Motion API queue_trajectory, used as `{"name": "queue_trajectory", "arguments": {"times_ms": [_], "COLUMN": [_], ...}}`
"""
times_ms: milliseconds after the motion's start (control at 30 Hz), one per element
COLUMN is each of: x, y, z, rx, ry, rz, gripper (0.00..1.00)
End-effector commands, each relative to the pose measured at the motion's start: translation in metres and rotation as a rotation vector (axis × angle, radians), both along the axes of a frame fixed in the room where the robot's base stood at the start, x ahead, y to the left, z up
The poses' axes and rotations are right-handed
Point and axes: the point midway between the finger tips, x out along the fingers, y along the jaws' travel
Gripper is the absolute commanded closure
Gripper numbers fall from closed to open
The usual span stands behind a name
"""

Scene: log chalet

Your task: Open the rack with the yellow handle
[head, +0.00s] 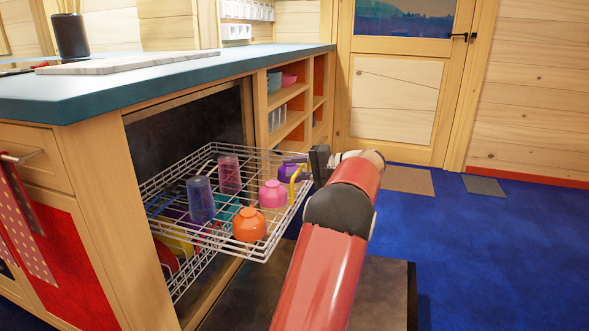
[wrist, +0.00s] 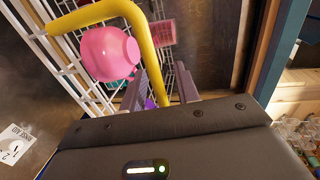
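The upper wire rack (head: 215,240) of the dishwasher stands pulled out from the opening in the counter. Its yellow handle (head: 297,174) is at the right front edge, and it also shows as a bent yellow bar in the wrist view (wrist: 143,45). My gripper (head: 303,162) is at the rack's front right corner, close to the handle.
The rack holds an orange cup (head: 249,225), a pink cup (head: 272,193) and tumblers (head: 200,200). A lower rack (head: 182,280) with plates is beneath. The counter (head: 150,83) and open shelves (head: 287,97) border the opening. Blue floor (head: 480,240) is free at right.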

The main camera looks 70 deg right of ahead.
Motion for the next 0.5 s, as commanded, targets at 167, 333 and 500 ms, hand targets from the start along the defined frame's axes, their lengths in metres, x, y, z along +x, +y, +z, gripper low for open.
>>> {"name": "queue_trajectory", "arguments": {"times_ms": [167, 333, 500], "x": [0.0, -0.011, -0.039], "y": [0.0, -0.002, -0.004], "z": [0.001, 0.004, 0.01], "rx": [-0.001, -0.002, -0.002], "ry": [0.0, 0.0, -0.001], "rz": [-0.001, -0.003, -0.004], "gripper": [0.69, 0.69, 0.69]}}
